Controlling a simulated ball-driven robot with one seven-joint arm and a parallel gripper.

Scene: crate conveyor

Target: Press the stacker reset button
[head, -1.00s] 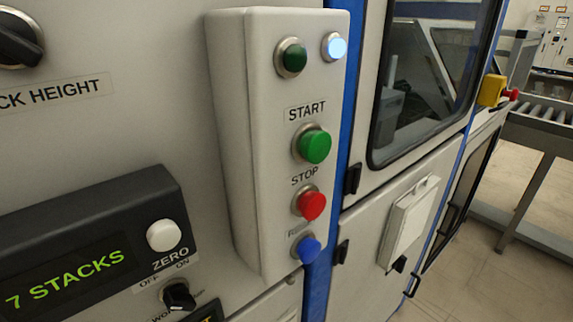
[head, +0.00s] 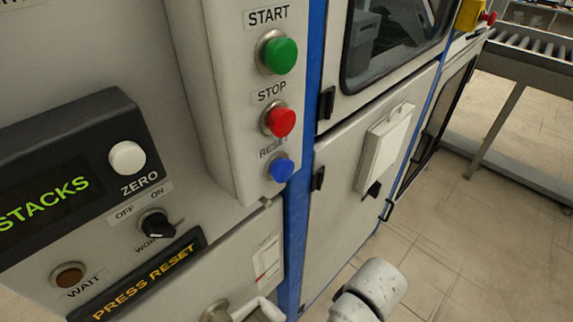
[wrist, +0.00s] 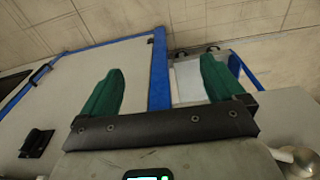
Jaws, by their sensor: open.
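The blue reset button (head: 281,167) is the lowest on the pale control box (head: 213,100), under a partly hidden RESET label. The red stop button (head: 280,121) and green start button (head: 278,54) are above it. A lit sign (head: 147,278) reads PRESS RESET. My gripper (wrist: 158,90) shows in the wrist view with two green fingers wide apart and nothing between them. Behind the fingers are a pale panel and a blue post. The reset button is not seen in the wrist view. In the head view, a part of my arm shows low down; the fingers do not show.
Left of the box are a dark display (head: 60,190), a white ZERO button (head: 127,158), a black OFF/ON knob (head: 157,224) and an amber WAIT lamp (head: 68,276). A cabinet door (head: 340,190) with a handle stands right of the blue post. Open floor lies at the right.

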